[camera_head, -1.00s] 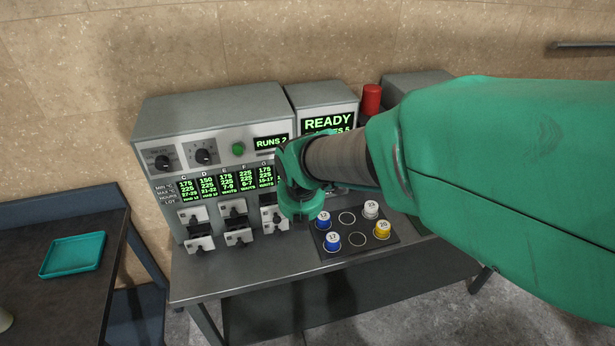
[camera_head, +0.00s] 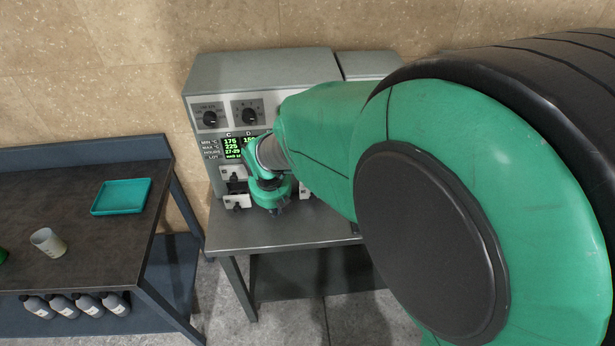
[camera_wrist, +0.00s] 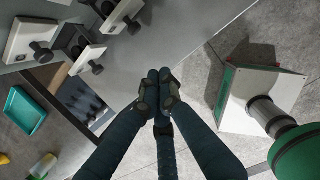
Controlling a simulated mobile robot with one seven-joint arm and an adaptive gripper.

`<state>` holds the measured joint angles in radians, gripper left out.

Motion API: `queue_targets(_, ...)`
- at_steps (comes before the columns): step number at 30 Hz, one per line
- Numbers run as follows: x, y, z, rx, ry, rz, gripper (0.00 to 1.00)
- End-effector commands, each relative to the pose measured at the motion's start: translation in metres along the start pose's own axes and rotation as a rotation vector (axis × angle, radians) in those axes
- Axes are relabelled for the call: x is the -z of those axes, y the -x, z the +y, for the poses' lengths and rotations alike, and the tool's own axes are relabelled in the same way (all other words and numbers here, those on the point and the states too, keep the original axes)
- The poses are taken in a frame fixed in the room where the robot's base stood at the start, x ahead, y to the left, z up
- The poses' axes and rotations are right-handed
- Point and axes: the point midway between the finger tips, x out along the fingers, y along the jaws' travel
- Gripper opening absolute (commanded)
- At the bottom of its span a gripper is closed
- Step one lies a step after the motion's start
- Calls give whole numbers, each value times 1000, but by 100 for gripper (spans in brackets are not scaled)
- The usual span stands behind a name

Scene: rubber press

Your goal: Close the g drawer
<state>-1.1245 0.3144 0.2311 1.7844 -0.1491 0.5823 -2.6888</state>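The press machine (camera_head: 262,72) stands on a grey bench, its front partly covered by my arm in the head view. Under its C display a small drawer front with a black knob (camera_head: 237,201) shows; another (camera_head: 305,192) peeks out right of my gripper. The G label and most of the G column are hidden behind my arm. In the wrist view, several pale drawer fronts with black knobs (camera_wrist: 85,58) are at the upper left, some standing out from the machine. My gripper (camera_wrist: 158,76) has its fingers together and empty, over the bench edge, apart from these drawers.
The grey bench top (camera_head: 240,236) is clear in front of the left drawers. A dark side table (camera_head: 80,240) at left holds a teal tray (camera_head: 121,196) and a pale cup (camera_head: 47,242). Several bottles (camera_head: 90,305) sit on its lower shelf.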

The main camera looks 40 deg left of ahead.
Motion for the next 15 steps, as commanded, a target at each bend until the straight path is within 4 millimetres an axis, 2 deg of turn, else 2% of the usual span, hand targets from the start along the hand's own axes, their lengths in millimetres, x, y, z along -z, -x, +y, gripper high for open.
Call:
queue_targets(8,0,-15,0,0,-1,1,0)
queue_targets(15,1,-47,0,1,-1,2,0)
